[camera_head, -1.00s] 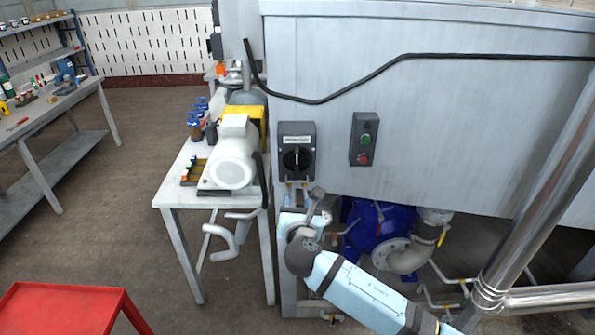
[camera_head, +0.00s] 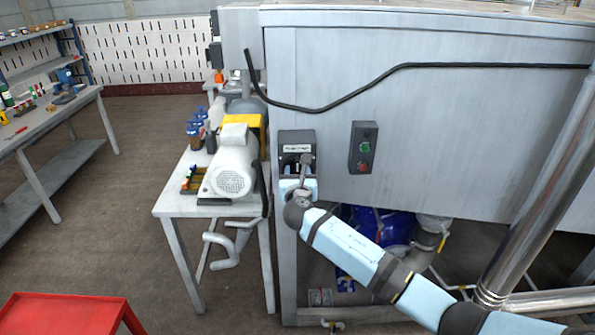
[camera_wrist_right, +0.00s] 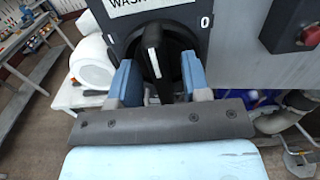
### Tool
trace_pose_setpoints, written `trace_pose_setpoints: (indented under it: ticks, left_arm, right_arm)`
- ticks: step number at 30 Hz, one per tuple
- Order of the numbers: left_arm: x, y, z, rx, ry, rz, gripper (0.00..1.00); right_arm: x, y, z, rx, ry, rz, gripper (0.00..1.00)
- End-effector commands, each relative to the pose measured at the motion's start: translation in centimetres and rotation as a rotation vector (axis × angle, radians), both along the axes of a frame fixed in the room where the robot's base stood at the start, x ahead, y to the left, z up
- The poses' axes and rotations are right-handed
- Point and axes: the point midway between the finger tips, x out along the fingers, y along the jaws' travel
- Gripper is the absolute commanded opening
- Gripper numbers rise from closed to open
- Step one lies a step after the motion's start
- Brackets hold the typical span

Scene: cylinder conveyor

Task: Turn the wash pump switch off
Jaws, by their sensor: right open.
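The wash pump switch (camera_head: 297,137) is a dark box with a black rotary knob on the side of the grey machine. In the right wrist view its knob (camera_wrist_right: 155,50) stands nearly upright. A white label starting "WASH" is above it and a "0" mark is to its right. My right gripper (camera_wrist_right: 159,82) is open, with one blue finger on each side of the knob; I cannot tell whether they touch it. In the head view my right gripper (camera_head: 298,178) covers the lower part of the switch. My left gripper is not in view.
A box with a green and a red button (camera_head: 363,147) is right of the switch. A black cable (camera_head: 330,104) runs above. A table (camera_head: 180,205) with a white motor (camera_head: 232,172) stands to the left. A metal pipe (camera_head: 530,190) rises at the right.

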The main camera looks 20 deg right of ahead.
Motion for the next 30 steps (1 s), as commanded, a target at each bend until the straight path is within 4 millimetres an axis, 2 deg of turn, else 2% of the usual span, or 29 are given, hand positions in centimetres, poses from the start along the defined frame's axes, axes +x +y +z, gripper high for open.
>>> trace_pose_setpoints:
  ticks: [4,13,18,19,30]
  left_arm:
    - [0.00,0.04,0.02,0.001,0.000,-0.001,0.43]
    - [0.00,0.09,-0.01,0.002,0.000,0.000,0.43]
    - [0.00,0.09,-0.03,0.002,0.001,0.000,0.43]
    - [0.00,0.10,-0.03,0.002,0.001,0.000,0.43]
    - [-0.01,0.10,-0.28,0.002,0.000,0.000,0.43]
  right_arm:
    - [0.97,-0.28,0.01,0.000,0.000,0.000,0.44]
    - [1.12,-0.34,-0.01,0.000,0.000,0.000,0.44]
    - [1.11,-0.35,-0.02,0.000,0.000,0.000,0.05]
    - [1.11,-0.35,-0.03,0.000,0.000,0.000,0.00]
    - [1.08,-0.41,-0.11,0.042,-0.011,-0.001,0.00]
